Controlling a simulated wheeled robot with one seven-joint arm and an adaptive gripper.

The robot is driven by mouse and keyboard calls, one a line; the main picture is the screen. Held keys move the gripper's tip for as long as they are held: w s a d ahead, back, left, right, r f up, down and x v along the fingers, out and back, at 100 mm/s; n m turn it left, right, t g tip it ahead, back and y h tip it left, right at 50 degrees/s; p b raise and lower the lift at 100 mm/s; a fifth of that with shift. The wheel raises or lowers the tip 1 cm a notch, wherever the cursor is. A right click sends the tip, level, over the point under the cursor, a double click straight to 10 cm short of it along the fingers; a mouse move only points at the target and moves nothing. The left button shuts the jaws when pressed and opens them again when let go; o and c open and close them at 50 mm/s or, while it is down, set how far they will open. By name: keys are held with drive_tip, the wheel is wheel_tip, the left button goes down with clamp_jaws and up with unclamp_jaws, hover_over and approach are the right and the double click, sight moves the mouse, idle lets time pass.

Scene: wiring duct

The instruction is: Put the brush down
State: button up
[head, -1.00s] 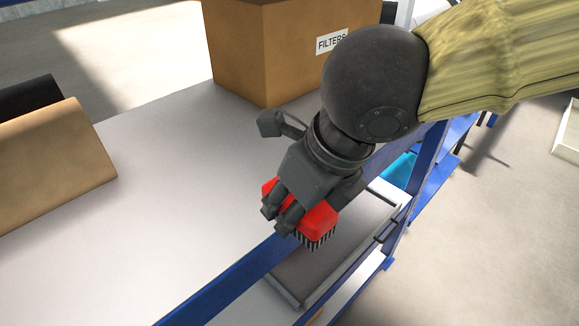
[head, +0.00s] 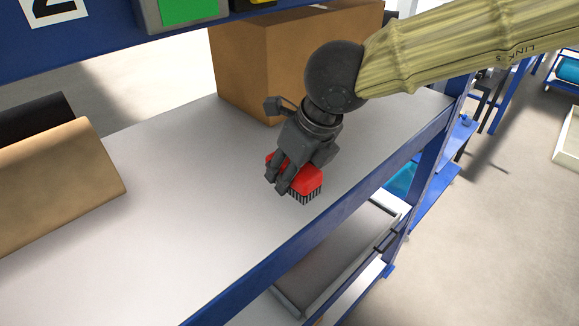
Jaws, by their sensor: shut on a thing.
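The brush (head: 309,182) has a red body and dark bristles that point down. My gripper (head: 279,181) is shut on it, with dark fingers over its left side and top. The brush is over the grey shelf (head: 190,200), inside the blue front edge. I cannot tell whether the bristles touch the shelf surface. Part of the red body is hidden behind my fingers.
A cardboard box (head: 245,75) stands at the back of the shelf, behind my gripper. A brown, rounded object (head: 60,185) lies at the left. A blue beam (head: 100,40) crosses above. The shelf's middle and front are clear.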

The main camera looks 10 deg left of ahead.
drive_tip(key=shift+w+a, duration=0.15)
drive_tip(key=shift+w, duration=0.25)
drive_tip(key=shift+w+a+p, duration=0.25)
drive_tip(key=shift+w+p, duration=0.35)
drive_tip(key=shift+w, duration=0.5)
drive_tip(key=shift+f, duration=0.8)
drive_tip(key=shift+s+f+p, duration=0.1)
drive_tip(key=shift+f+p, duration=0.6)
drive_tip(key=shift+p, duration=0.15)
drive_tip(key=shift+f, duration=0.15)
drive_tip(key=shift+f, duration=0.6)
drive_tip(key=o, duration=1.3)
drive_tip(key=shift+c, duration=0.2)
drive_tip(key=shift+b, duration=0.3)
